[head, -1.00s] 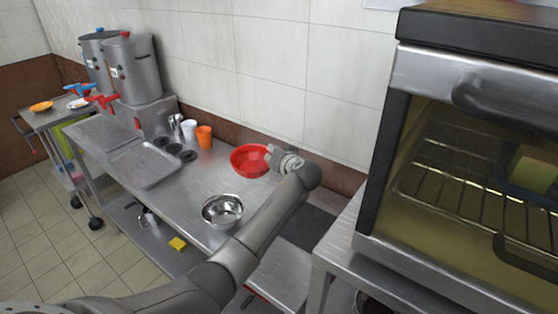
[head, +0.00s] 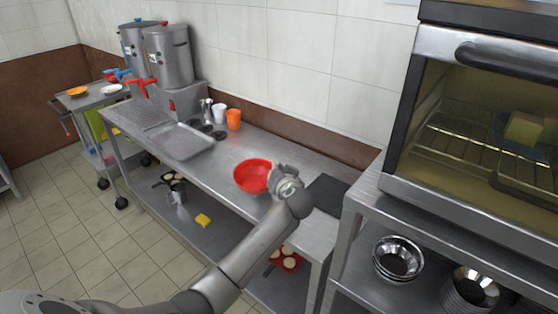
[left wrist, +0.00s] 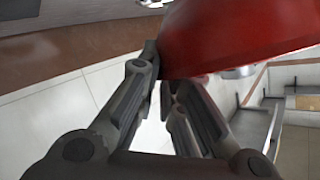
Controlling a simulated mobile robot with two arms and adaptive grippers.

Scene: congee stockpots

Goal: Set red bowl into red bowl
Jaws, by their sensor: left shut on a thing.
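A red bowl (head: 252,176) is held over the steel counter, at the head view's middle. My left gripper (head: 279,178) is shut on its right side. In the left wrist view the red bowl (left wrist: 235,38) fills the upper right, its wall between the fingers (left wrist: 160,85). My right gripper is not in view.
An orange cup (head: 234,119) and a white cup (head: 218,114) stand behind the bowl. A steel tray (head: 182,141) lies to the left, near two stockpots (head: 168,55). Stacked metal bowls (head: 397,258) sit under the oven at right.

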